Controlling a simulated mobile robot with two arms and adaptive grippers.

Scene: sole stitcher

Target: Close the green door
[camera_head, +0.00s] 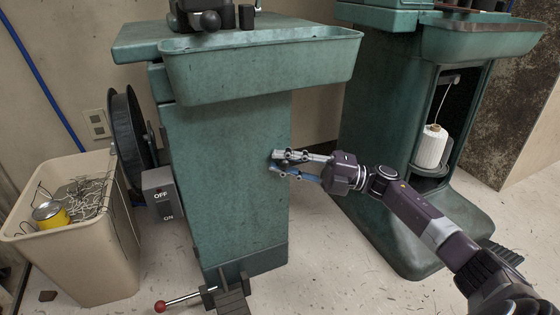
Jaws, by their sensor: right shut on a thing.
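The green door (225,165) is the tall, worn panel on the front of the left machine, under its tray. It looks close to flush with the machine body; I cannot tell whether a small gap is left. My right gripper (277,161) reaches in from the right and is shut on the door near its right edge. The exact part it holds is hidden by the fingers. My left gripper is not in view.
A beige bin (85,262) with wire scraps and a yellow can stands at left, by the OFF/ON switch box (160,193). A red-knobbed pedal lever (182,300) is at the machine's foot. A second green machine (385,120) with a white thread spool (431,147) stands at right.

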